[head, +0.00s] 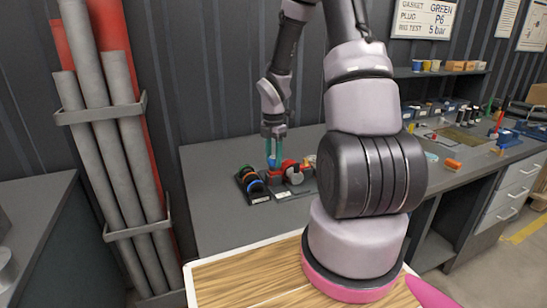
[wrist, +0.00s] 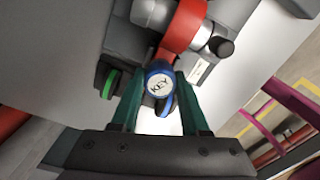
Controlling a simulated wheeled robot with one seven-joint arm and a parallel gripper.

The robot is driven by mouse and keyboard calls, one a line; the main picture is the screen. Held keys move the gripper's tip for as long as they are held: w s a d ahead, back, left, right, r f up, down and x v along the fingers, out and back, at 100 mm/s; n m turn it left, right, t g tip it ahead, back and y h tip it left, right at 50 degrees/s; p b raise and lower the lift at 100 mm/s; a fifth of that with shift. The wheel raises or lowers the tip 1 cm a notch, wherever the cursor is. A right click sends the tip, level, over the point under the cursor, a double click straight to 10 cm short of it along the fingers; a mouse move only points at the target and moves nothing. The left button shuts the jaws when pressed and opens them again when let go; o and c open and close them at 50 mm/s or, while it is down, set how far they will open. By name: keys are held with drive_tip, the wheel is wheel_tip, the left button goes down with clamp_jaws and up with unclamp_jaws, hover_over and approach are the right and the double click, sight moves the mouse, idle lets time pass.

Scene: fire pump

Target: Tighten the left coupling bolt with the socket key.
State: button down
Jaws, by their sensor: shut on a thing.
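My gripper (head: 274,158) is over the bench at the left part of the head view, pointing down. In the wrist view its two green fingers (wrist: 160,88) are shut on the socket key (wrist: 159,80), which has a round blue-rimmed cap marked KEY. The key's blue top (head: 271,162) shows small between the fingers in the head view; its lower end is hidden. The red and grey pump (wrist: 184,28) is just beyond the key, on a dark base. I cannot make out the left coupling bolt or whether the key touches anything.
A dark rack with coloured rings (head: 251,182) stands left of the pump on the grey bench (head: 215,185). A green ring (wrist: 109,83) shows close to the left finger. Grey and red pipes (head: 110,120) stand at left. Bins and tools crowd the bench's right side.

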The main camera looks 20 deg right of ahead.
drive_tip(key=m, duration=0.4)
drive_tip(key=shift+m, duration=0.3)
drive_tip(key=shift+m, duration=0.3)
drive_tip(key=m, duration=0.4)
drive_tip(key=shift+m, duration=0.5)
drive_tip(key=shift+n, duration=0.8)
drive_tip(key=shift+r, duration=2.3)
